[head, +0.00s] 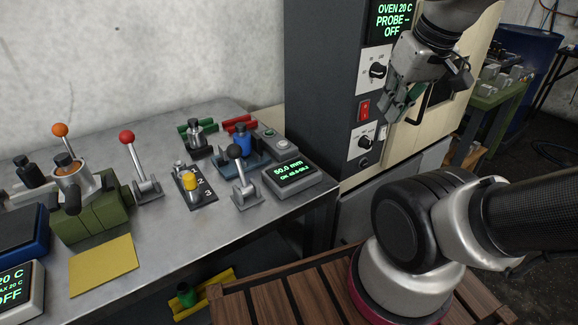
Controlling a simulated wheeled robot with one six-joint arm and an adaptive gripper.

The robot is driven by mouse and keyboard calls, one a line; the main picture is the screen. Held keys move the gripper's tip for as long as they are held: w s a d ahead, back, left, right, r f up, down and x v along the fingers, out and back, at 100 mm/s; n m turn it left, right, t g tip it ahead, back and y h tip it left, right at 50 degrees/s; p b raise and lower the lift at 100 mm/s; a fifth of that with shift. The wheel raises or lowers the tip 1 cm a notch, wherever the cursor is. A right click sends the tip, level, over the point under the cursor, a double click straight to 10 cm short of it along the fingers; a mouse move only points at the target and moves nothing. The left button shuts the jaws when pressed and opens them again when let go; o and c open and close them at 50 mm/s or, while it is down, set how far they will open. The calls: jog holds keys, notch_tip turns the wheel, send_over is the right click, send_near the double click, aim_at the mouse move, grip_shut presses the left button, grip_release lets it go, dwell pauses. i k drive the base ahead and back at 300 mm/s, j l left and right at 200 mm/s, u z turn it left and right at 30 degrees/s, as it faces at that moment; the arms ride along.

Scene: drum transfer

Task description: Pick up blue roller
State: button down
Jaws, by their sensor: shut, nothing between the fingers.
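The blue roller (241,138) stands upright, with a dark top, on a grey-blue base on the metal bench, by a red holder. The black knob of a lever is just in front of it. My gripper (393,114) is shut and empty. It hangs in front of the oven front, to the right of the roller and well apart from it.
The grey bench (180,238) carries several levers, a yellow knob unit (192,184), a green-lit display (292,175) and a green machine (92,210). The oven (318,80) stands between roller and gripper side. A yellow pad (104,263) lies in front.

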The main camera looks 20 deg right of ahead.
aim_at(243, 137)
jog(key=i+l+u, duration=0.15)
jog(key=u, duration=0.3)
jog(key=l+u, duration=0.3)
jog(key=u, duration=0.15)
jog(key=i+l, duration=0.05)
